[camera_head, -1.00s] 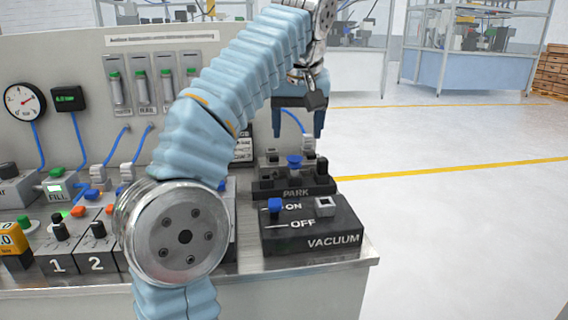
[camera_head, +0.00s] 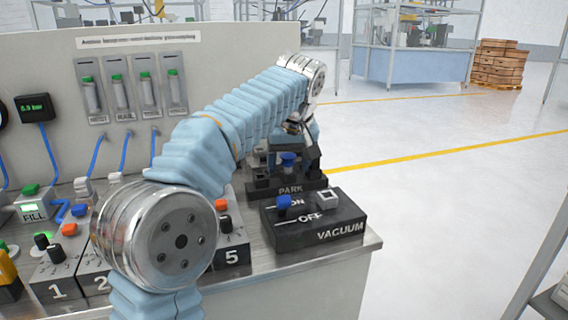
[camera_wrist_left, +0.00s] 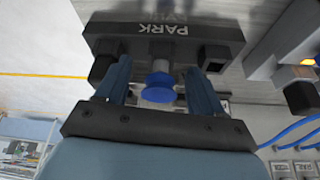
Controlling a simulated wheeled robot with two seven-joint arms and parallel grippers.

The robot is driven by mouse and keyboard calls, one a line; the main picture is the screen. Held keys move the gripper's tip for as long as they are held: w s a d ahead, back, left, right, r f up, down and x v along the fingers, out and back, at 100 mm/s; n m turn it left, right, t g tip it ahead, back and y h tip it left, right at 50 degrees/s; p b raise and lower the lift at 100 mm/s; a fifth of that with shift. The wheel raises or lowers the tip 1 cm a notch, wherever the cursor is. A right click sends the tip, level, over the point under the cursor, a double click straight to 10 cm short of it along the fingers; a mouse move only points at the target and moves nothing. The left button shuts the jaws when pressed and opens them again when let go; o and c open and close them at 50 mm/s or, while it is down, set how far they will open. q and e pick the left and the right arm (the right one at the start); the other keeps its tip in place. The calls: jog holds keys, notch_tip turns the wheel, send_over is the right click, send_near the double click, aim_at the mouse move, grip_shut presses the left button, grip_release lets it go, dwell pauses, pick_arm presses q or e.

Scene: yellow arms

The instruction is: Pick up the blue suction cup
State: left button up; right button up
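The blue suction cup (camera_head: 288,159) stands on the black PARK block (camera_head: 287,187) near the right end of the bench. In the left wrist view the suction cup (camera_wrist_left: 158,88) is between the two blue fingers of my left gripper (camera_wrist_left: 158,72), with a gap on each side. The left gripper is open and lowered around the cup. In the head view my left gripper (camera_head: 292,164) is partly hidden by its own wrist and forearm. My right gripper is not in view.
The black VACUUM box (camera_head: 318,231), with a blue ON/OFF lever (camera_head: 283,203), sits in front of the PARK block. Dark posts stand on the block beside the cup. Numbered knob boxes (camera_head: 231,246) line the bench to the left. Open floor lies right of the bench.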

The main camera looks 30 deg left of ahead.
pick_arm(q)
jog(key=c, duration=0.9)
jog(key=shift+r, duration=0.15)
jog(key=shift+c, duration=0.3)
jog(key=shift+a+r, duration=0.1)
jog(key=shift+r, duration=0.55)
jog(key=s+d+r, duration=0.1)
jog(key=s+r, duration=1)
jog(key=s, duration=0.3)
jog(key=shift+d+r, duration=0.25)
